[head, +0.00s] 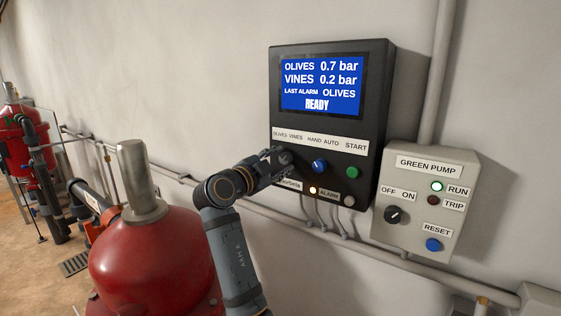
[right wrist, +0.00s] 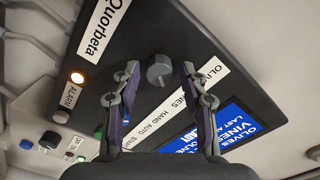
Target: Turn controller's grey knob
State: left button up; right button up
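The controller (head: 383,110) is a black box on the wall with a lit blue screen (head: 320,86) that reads READY. Its grey knob (right wrist: 160,70) shows in the right wrist view, by the OLIVES VINES label. In the head view my right gripper hides this knob. My right gripper (head: 282,158) is at the controller's lower left; in the wrist view its fingers (right wrist: 159,72) are spread, one on each side of the knob, with gaps showing. Whether it turns the knob cannot be seen. My left gripper is in neither view.
Right of the gripper are a blue knob (head: 319,166) under HAND AUTO and a green START button (head: 352,172). The ALARM lamp (head: 313,190) glows. A grey green-pump box (head: 416,215) hangs at the right. A red tank (head: 150,262) stands at the lower left.

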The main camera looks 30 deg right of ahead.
jog(key=c, duration=0.4)
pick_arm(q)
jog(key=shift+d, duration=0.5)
pick_arm(e)
grip_shut()
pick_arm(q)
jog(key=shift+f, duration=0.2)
pick_arm(e)
jog(key=shift+f+n+b, duration=0.15)
jog(key=shift+n+b, duration=0.6)
jog(key=shift+n, duration=0.35)
jog(key=n+b, duration=0.1)
jog(key=n, duration=0.1)
jog(key=shift+n, duration=0.3)
jog(key=n, duration=0.4)
jog(key=shift+d+n+b, duration=0.1)
jog(key=shift+n+b, duration=0.2)
jog(key=shift+b, duration=0.1)
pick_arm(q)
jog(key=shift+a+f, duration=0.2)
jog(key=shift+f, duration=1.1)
pick_arm(e)
jog(key=shift+n, duration=2.3)
